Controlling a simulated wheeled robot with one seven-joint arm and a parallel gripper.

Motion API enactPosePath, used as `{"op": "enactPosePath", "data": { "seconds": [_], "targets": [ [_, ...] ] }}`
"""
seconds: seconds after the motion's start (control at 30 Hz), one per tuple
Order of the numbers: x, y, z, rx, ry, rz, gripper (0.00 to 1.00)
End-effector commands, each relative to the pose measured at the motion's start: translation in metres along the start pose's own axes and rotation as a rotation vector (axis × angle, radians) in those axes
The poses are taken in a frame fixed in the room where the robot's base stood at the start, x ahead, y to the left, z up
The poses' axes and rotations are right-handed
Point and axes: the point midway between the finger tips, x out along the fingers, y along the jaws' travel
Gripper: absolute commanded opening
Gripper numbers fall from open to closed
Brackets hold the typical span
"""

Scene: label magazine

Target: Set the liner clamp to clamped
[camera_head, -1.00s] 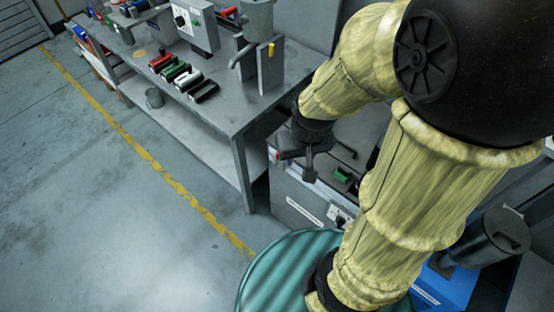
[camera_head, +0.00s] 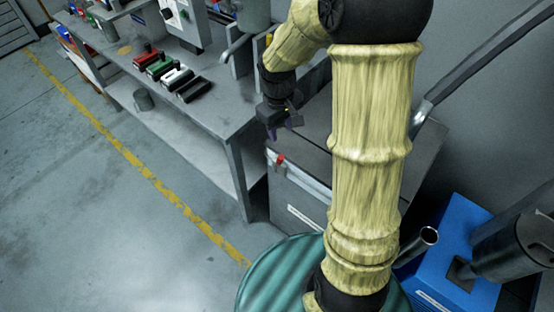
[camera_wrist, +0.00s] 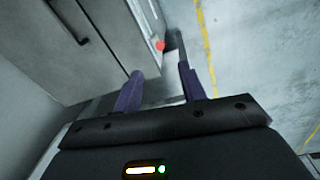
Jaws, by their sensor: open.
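A small lever with a red tip (camera_head: 280,160) sits at the upper front edge of a grey cabinet (camera_head: 297,207). It looks like the liner clamp, but no label on it can be read, and I cannot tell its setting. In the wrist view the red tip (camera_wrist: 160,46) shows beyond my fingertips, between the lines of the two fingers. My gripper (camera_head: 283,124) is open and empty, just above the lever in the head view, apart from it. The wrist view shows its two dark purple fingers (camera_wrist: 161,72) spread. My arm hides part of the cabinet top.
A grey workbench (camera_head: 214,112) with several coloured blocks (camera_head: 172,72) stands to the left. A green ribbed drum top (camera_head: 268,277) is in front of the cabinet. A blue box (camera_head: 455,255) stands at the right. The floor at left is clear.

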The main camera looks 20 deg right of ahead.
Motion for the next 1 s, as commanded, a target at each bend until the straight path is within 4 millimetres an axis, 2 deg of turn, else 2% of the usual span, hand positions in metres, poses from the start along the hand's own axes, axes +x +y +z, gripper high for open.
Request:
{"op": "enactPosePath", "data": {
  "seconds": [0.03, 0.07, 0.43, 0.57, 0.77, 1.0],
  "targets": [
    [0.014, 0.000, -0.009, -0.032, -0.009, -0.001, 0.41],
    [0.016, 0.000, -0.012, -0.047, -0.012, -0.001, 0.41],
    [0.015, -0.001, -0.017, -0.076, -0.019, -0.001, 0.41],
    [0.021, -0.001, -0.017, -0.074, -0.019, -0.001, 0.41],
    [0.047, -0.001, -0.015, -0.074, -0.022, -0.003, 0.41],
    [0.089, -0.001, -0.015, -0.072, -0.022, -0.003, 0.41]
  ]
}}
